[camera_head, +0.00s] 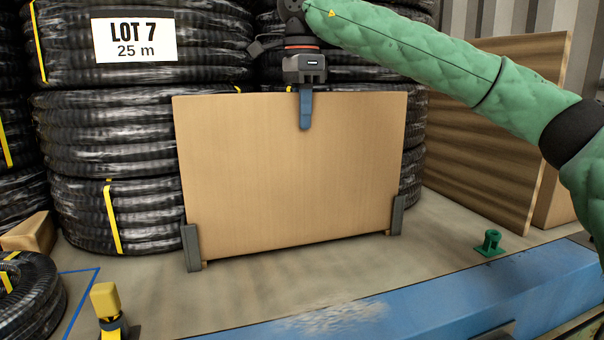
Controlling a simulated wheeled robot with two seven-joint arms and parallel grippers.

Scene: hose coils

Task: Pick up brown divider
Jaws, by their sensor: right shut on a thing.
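The brown divider (290,190) is a flat upright panel in the middle of the head view, in front of the stacked hose coils. Its lower corners sit at two grey upright brackets, the left bracket (191,247) and the right bracket (397,215). My right gripper (305,112) comes down from above at the panel's top edge and is shut on it. One blue finger lies against the front face; the other is hidden behind the panel. My left gripper is not in view.
Black hose coils (112,205) with yellow straps are stacked behind and left. A loose coil (30,300) and a yellow-topped post (106,300) are at front left. A green fitting (490,243) stands right, near the blue beam (400,310). Another brown panel (490,130) leans at right.

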